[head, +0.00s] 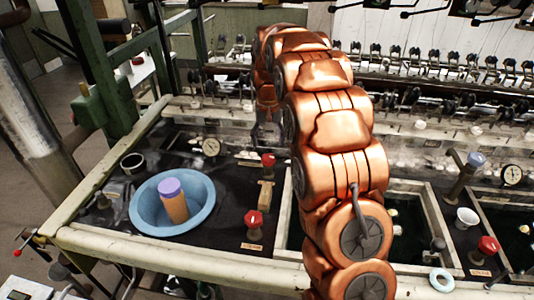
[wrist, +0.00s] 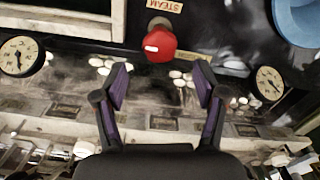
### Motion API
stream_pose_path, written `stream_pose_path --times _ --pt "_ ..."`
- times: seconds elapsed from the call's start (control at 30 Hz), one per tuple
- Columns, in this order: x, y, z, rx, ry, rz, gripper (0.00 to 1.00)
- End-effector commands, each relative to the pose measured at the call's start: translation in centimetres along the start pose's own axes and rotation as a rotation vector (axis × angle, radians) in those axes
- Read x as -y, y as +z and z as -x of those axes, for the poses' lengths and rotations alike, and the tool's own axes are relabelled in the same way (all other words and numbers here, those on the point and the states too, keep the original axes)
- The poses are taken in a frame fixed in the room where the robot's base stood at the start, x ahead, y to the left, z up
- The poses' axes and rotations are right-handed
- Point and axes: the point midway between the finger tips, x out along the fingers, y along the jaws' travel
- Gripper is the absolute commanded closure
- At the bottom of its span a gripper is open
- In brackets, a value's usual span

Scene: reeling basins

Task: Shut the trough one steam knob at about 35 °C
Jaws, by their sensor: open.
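A red knob (wrist: 160,44) with a white mark sits beside a STEAM label (wrist: 165,5) in the wrist view. It appears to be the rear red knob (head: 268,160) left of my arm in the head view. My gripper (wrist: 160,80) is open and empty, its two dark fingers spread below the knob in the picture and apart from it. In the head view my arm mostly hides the gripper. Round dials show at left (wrist: 20,55) and right (wrist: 270,83) in the wrist view; their readings are too small to tell. Which knob belongs to trough one is not readable.
A blue basin (head: 145,217) holding an orange, purple-topped container (head: 174,202) stands at left. Other red knobs stand at front (head: 253,219) and right (head: 488,245). A white cup (head: 466,218) is at right. Rows of reeling fittings line the back.

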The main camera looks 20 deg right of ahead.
Motion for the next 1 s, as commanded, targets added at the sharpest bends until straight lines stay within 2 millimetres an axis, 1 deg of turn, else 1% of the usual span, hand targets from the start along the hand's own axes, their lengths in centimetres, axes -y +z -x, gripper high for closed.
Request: stream_pose_path --times 0.2,0.3,0.4,0.53,0.8,0.87,1.0 --pt "0.0 0.1 -3.0 0.003 0.001 0.001 0.29" --pt "0.0 0.1 -4.3 0.004 0.001 0.001 0.29" --pt "0.0 0.0 -5.1 0.001 0.001 0.001 0.29" --pt "0.0 -0.1 -5.8 -0.003 0.000 0.001 0.29" --pt "0.0 -0.1 -5.9 -0.004 0.000 0.002 0.29" --pt "0.0 -0.1 -5.9 -0.003 0.000 0.002 0.34" --pt "0.0 -0.1 -5.9 -0.003 0.000 0.002 0.49"
